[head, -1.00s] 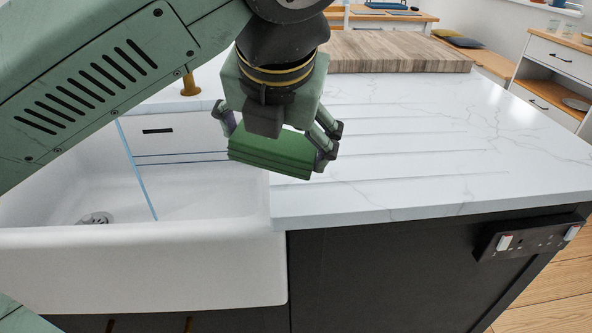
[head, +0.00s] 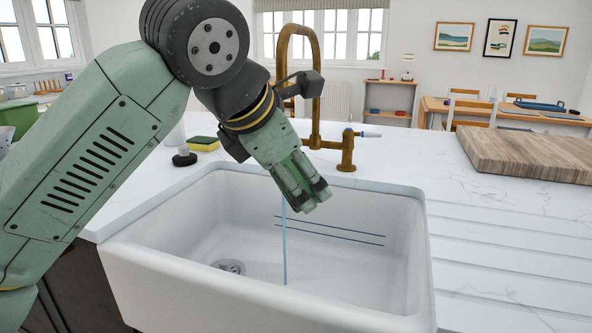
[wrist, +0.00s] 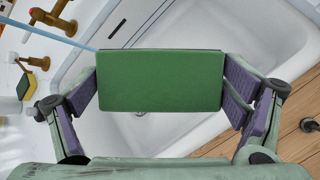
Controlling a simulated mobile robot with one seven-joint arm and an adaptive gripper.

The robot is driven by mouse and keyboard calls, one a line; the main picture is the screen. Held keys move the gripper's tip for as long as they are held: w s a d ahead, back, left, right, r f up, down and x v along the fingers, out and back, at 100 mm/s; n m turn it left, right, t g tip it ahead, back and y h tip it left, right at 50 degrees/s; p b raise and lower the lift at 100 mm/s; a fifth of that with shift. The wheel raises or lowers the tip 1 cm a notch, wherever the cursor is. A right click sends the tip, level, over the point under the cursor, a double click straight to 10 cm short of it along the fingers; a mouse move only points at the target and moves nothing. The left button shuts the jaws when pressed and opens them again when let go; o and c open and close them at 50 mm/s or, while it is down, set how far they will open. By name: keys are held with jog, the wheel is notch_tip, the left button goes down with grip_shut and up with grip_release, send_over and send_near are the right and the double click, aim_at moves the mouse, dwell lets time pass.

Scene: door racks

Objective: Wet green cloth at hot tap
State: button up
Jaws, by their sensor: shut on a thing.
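My gripper (head: 308,200) is over the white sink (head: 330,294), below and in front of the brass tap (head: 316,85). In the wrist view my gripper (wrist: 160,92) is shut on the folded green cloth (wrist: 160,80), held flat between both fingers. In the head view the cloth is hard to tell from the green gripper. A thin blue water stream (head: 284,245) runs down into the sink beside the gripper. In the wrist view the stream (wrist: 45,33) reaches the cloth's upper left corner; I cannot tell whether it touches.
A brass handle with a blue-marked lever (head: 347,152) stands right of the tap. A yellow sponge (head: 203,143) and a dark-based item (head: 184,158) sit on the left counter. A wooden board (head: 530,152) lies at right. The sink drain (head: 229,266) is clear.

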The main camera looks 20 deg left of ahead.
jog(key=w+a+f+p, duration=0.2)
jog(key=w+a, duration=0.1)
jog(key=w, duration=0.8)
jog(key=shift+w+a+f, duration=0.15)
jog(key=shift+a+f, duration=0.05)
jog(key=shift+a, duration=0.2)
dwell(0.4)
jog(key=shift+s+d+b, duration=0.4)
jog(key=shift+s+b, duration=0.15)
jog(key=shift+s, duration=0.7)
jog(key=shift+s+d+b, duration=0.45)
jog(key=shift+s+b, duration=0.05)
jog(key=shift+s, duration=0.75)
jog(key=shift+s+d+b, duration=0.4)
jog(key=shift+s+b, duration=0.15)
jog(key=shift+s, duration=0.7)
jog(key=shift+s+d+r+p, duration=0.3)
jog(key=shift+s+r, duration=0.4)
jog(key=shift+s, duration=0.1)
jog(key=shift+s+d+r+p, duration=0.3)
jog(key=shift+s+r, duration=0.35)
jog(key=shift+s, duration=0.15)
jog(key=shift+s+d+r+p, duration=0.25)
jog(key=shift+s+r+p, duration=0.05)
jog(key=shift+s+r, duration=0.45)
jog(key=shift+f, duration=0.1)
